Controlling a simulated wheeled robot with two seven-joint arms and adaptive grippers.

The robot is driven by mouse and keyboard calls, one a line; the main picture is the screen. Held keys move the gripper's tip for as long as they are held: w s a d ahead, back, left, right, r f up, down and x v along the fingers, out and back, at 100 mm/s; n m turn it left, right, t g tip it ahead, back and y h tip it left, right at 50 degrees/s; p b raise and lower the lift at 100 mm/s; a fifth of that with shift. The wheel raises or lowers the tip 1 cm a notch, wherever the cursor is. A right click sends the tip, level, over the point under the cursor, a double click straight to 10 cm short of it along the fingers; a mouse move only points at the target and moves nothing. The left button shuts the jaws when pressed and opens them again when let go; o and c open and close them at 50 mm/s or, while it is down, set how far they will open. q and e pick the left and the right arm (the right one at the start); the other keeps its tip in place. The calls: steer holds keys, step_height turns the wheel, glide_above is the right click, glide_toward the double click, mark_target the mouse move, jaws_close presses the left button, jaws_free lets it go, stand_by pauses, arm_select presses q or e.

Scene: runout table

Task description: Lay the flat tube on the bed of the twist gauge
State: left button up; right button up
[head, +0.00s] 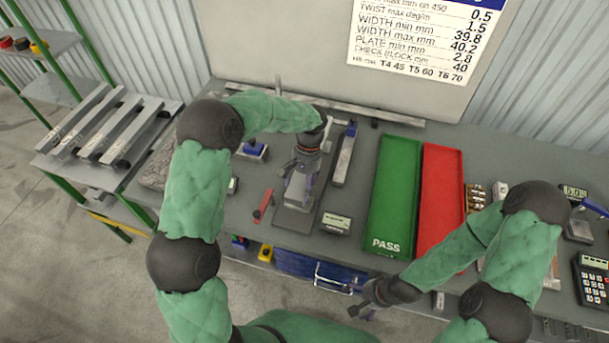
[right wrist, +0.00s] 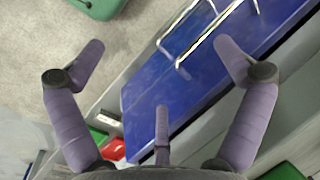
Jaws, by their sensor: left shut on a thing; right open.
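My left gripper (head: 299,182) is shut over a dark grey bed on the table, which I take for the twist gauge (head: 303,224). A lighter grey flat piece (head: 292,217) shows just in front of the fingers, apparently the flat tube in their grip. My arm and fingers hide most of it, and I cannot tell whether it touches the bed. My right gripper (head: 362,309) is open and empty beyond the table's front edge; its spread fingers also show in the right wrist view (right wrist: 162,62).
A green PASS tray (head: 394,190) and a red tray (head: 440,190) lie right of the bed. A grey bar (head: 344,160) and a small display box (head: 336,223) are close by. Several bars rest on the left rack (head: 105,125). Below the table is a blue drawer (right wrist: 195,75) with a handle.

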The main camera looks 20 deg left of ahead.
arm_select(q)
steer(key=shift+s+r, duration=0.2)
steer(key=shift+f, duration=0.1)
steer(key=shift+f+b, duration=1.65)
steer(key=shift+f, duration=1.75)
steer(key=o, duration=1.5)
steer(key=shift+s, duration=0.1)
steer(key=v, duration=1.2)
steer(key=shift+a, duration=0.1)
